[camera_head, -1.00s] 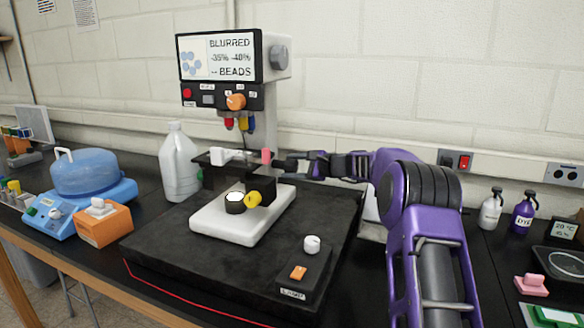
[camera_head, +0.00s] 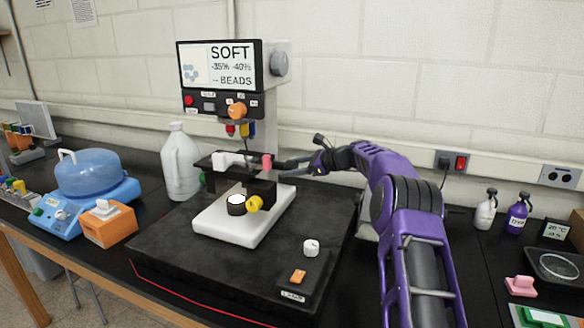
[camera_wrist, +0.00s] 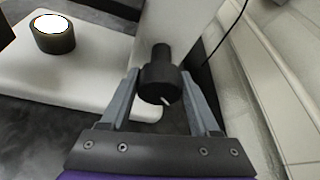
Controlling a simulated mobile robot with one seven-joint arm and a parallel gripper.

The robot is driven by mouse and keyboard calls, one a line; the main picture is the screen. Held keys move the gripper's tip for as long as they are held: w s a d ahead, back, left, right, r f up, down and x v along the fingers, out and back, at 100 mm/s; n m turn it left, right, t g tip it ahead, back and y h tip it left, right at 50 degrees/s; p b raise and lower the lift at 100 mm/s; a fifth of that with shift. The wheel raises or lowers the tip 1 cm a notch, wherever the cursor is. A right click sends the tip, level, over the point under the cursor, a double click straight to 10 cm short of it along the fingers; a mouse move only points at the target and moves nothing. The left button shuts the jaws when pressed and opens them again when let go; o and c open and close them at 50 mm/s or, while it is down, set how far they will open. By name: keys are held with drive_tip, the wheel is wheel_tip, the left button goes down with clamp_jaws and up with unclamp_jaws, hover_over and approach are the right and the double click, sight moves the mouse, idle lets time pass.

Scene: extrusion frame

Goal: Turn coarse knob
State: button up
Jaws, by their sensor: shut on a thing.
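The coarse knob (camera_wrist: 161,84) is a black stepped cylinder with a white mark on its face, seen in the wrist view on the side of the white microscope body. My gripper (camera_wrist: 160,76) has one finger on each side of it and is shut on it. In the head view my gripper (camera_head: 287,165) reaches in from the right beside the dark stage, and the knob is hard to make out there. The screen (camera_head: 219,65) above reads "SOFT" and "BEADS".
A lamp switch box (camera_head: 299,280) is at the front right of the black slab. A white jug (camera_head: 180,165) stands behind left, an orange box (camera_head: 110,225) left.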

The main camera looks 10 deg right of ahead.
drive_tip(key=shift+m+g, duration=0.3)
drive_tip(key=shift+m, duration=0.1)
drive_tip(key=shift+y, duration=0.3)
drive_tip(key=o, duration=1.3)
drive_tip(key=shift+o, duration=0.2)
drive_tip(key=shift+d, duration=0.15)
drive_tip(key=v, duration=1.7)
drive_tip(key=shift+r, duration=0.2)
